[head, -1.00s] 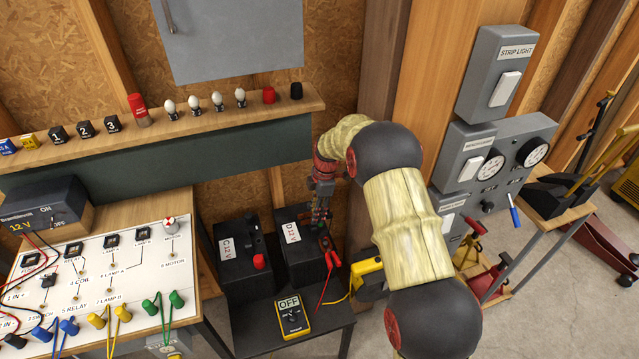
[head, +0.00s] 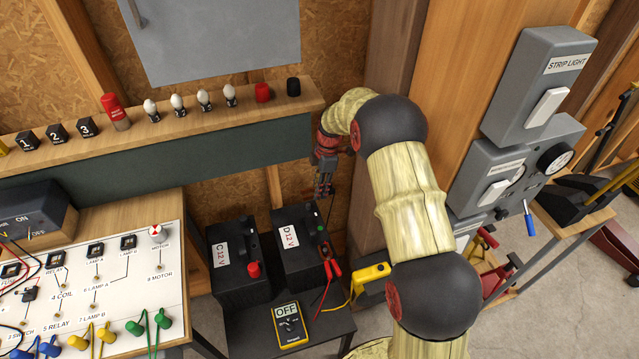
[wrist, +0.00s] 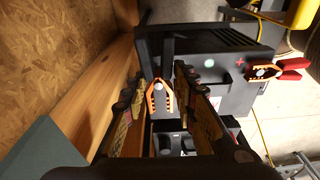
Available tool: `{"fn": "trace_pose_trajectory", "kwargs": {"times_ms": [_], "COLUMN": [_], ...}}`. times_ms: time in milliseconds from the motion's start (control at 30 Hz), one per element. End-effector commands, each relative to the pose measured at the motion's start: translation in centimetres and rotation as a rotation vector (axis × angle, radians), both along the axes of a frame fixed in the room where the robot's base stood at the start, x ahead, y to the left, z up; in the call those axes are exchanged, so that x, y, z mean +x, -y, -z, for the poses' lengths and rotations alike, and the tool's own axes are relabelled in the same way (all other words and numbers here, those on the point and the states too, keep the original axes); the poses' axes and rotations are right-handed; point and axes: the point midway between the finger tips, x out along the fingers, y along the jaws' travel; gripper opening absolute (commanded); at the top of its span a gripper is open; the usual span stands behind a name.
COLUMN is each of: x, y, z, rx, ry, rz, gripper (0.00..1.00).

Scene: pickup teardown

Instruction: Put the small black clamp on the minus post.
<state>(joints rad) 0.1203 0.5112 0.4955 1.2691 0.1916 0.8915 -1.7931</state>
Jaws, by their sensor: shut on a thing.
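My gripper (head: 323,190) is above and behind the back right corner of battery D (head: 297,258). In the wrist view my gripper (wrist: 158,98) is shut on the small black clamp (wrist: 161,96), which has orange-toothed jaws. The clamp is off the battery in the air; a thin dark lead hangs below my gripper in the head view. Battery D (wrist: 222,78) is to the right in the wrist view, with a plus mark and the red clamp (wrist: 265,72) at that end. The red clamp (head: 332,268) also shows in the head view. I cannot make out the minus post.
Battery C (head: 238,270), with a red cap, stands left of battery D. A yellow multimeter (head: 289,325) reading OFF lies in front on the black stand. A shelf (head: 160,128) runs along the wall to the left of my gripper. A wooden post rises behind my arm.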

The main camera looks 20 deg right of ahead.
Motion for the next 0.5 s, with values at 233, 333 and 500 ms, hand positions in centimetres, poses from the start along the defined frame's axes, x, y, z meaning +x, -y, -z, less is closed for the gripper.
{"fn": "trace_pose_trajectory", "kwargs": {"times_ms": [233,333,500], "x": [0.0,0.0,0.0], "y": [0.0,0.0,0.0], "z": [1.1,2.0,3.6], "rx": [0.0,0.0,0.0], "ry": [0.0,0.0,0.0], "rz": [0.0,0.0,0.0], "gripper": [0.02,0.02,0.02]}}
